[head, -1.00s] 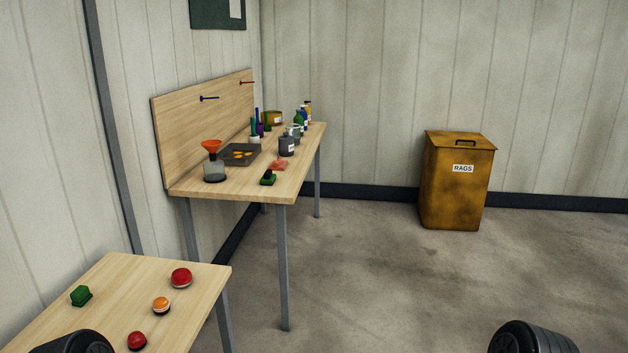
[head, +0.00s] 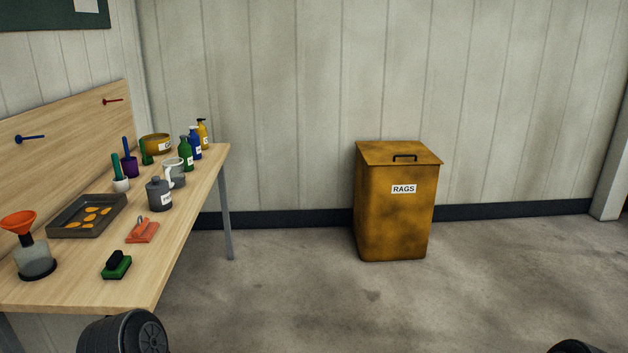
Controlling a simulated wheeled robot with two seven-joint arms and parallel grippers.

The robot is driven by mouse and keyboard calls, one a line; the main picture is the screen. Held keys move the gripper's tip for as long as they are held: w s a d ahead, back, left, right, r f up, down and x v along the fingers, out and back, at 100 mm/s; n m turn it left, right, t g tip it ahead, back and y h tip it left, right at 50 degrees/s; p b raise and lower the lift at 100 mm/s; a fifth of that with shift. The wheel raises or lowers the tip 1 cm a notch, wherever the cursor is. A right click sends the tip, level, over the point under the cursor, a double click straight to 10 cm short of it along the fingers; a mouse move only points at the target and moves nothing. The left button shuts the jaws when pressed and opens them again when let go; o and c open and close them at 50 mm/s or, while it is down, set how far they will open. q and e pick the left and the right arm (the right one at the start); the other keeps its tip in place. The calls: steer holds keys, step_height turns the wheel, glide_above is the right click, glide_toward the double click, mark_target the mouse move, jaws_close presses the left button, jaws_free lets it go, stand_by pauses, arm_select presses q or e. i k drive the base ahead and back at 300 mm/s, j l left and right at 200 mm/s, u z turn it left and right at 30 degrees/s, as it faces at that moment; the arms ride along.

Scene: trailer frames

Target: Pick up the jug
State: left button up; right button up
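The jug (head: 178,180), grey and see-through with a pale handle, appears to stand upright on the wooden workbench (head: 108,290). It is in the middle of the head view's left side. A dark grey labelled can (head: 159,198) stands in front of it and hides part of it. Dark rounded parts of my own arms show at the bottom edge, but neither gripper is in view.
Near the jug stand green (head: 185,156), blue (head: 195,146) and yellow (head: 203,136) bottles. A yellow rags bin (head: 392,225) stands on open floor.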

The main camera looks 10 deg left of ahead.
mark_target(174, 167)
steer(key=i+l+u, duration=0.1)
steer(key=i+u, duration=0.3)
steer(key=i+l+u, duration=0.35)
steer(key=i, duration=0.25)
steer(key=i+l+u, duration=0.85)
steer(key=u, duration=0.25)
steer(key=i+l+u, duration=0.1)
steer(key=l+u, duration=0.25)
steer(key=i+l+u, duration=0.1)
steer(key=l+u, duration=0.6)
steer(key=l, duration=0.15)
steer(key=l+u, duration=0.35)
steer(key=i+l, duration=0.05)
